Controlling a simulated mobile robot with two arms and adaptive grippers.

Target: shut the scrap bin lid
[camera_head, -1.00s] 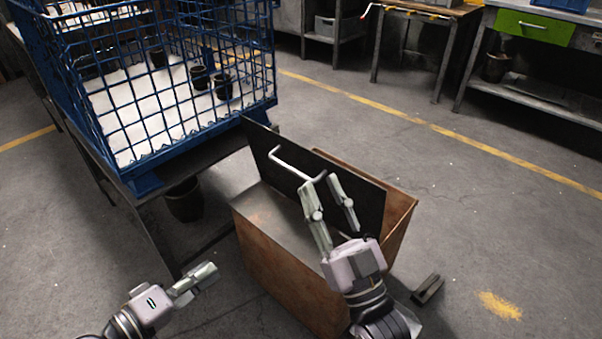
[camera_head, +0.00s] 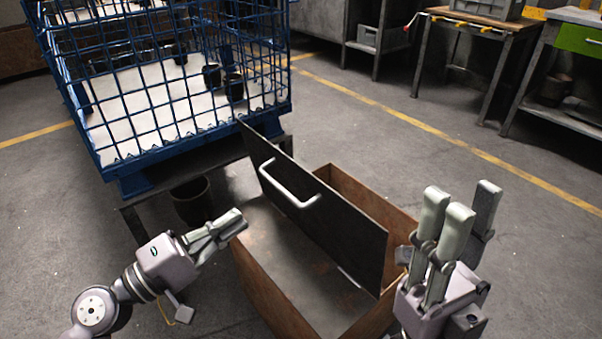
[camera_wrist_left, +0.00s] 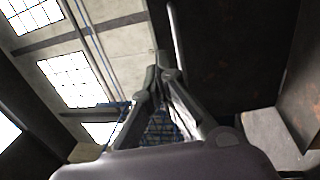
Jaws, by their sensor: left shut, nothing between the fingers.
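The scrap bin (camera_head: 262,295) is a rust-brown box at the lower middle of the head view. Its dark lid (camera_head: 340,225) stands raised and tilted across the bin, with a pale bar handle (camera_head: 290,190) on the face turned to the left. My left gripper (camera_head: 238,220) is shut and empty beside the bin's left edge, apart from the handle. In the left wrist view its fingers (camera_wrist_left: 160,82) meet near a pale bar and a dark surface, probably the handle and lid. My right gripper (camera_head: 468,205) is open and empty, right of the bin with fingers pointing up.
A blue wire cage (camera_head: 180,135) with dark cups inside stands on a low dark table behind and left of the bin. A dark pot (camera_head: 192,205) is under that table. Workbenches (camera_head: 485,20) stand at the back right. The floor right of the bin is clear.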

